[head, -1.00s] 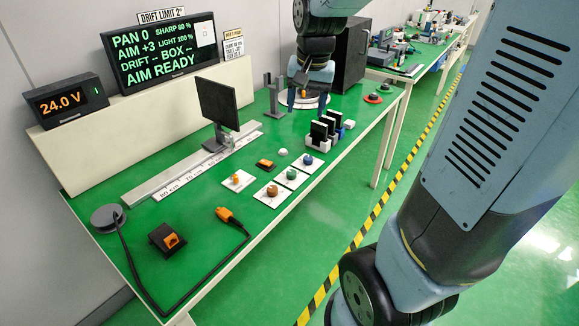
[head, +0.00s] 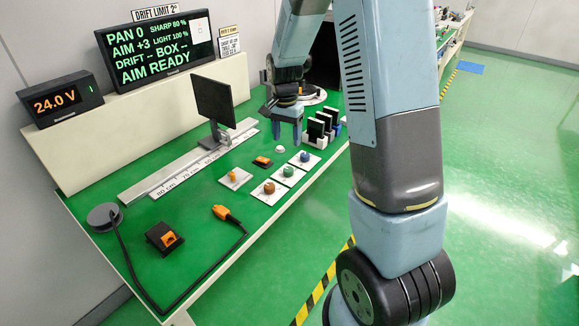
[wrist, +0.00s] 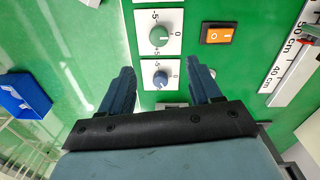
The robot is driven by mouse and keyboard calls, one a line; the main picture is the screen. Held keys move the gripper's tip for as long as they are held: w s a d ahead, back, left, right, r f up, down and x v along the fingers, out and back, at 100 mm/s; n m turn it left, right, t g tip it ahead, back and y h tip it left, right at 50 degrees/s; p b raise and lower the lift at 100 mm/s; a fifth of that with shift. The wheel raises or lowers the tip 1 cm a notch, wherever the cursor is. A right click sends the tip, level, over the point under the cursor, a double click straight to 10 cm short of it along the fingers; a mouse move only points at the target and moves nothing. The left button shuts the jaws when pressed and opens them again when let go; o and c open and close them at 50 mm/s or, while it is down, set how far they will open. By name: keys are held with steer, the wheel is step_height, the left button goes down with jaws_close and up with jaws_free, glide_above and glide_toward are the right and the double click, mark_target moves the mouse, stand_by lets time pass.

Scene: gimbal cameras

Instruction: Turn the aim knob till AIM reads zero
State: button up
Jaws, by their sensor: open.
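The screen (head: 158,46) reads PAN 0, AIM +3, DRIFT -- BOX -- and AIM READY. Three round knobs sit in a row on white plates: a brown knob (head: 269,188), a green knob (head: 288,171) and a blue knob (head: 305,156). I cannot read which one is the aim knob. My gripper (head: 285,130) is open and empty above the bench, behind the knobs in the head view. In the wrist view the green knob (wrist: 159,36) lies ahead of the fingertips, and the blue knob (wrist: 161,78) shows between the gripper fingers (wrist: 160,67). The brown knob is not seen there.
An orange rocker switch (head: 262,162) lies beside the knobs. A dark panel (head: 212,98) stands on the ruled rail (head: 165,182). A white rack (head: 318,135) with dark plates is close to my gripper. A cable with an orange plug (head: 226,213) lies at the front.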

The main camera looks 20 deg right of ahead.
mark_target(288, 168)
step_height(288, 168, down, 12)
steer(key=shift+s+d+f, duration=0.15)
steer(key=shift+f, duration=0.05)
stand_by(0.4)
steer(key=c, duration=1)
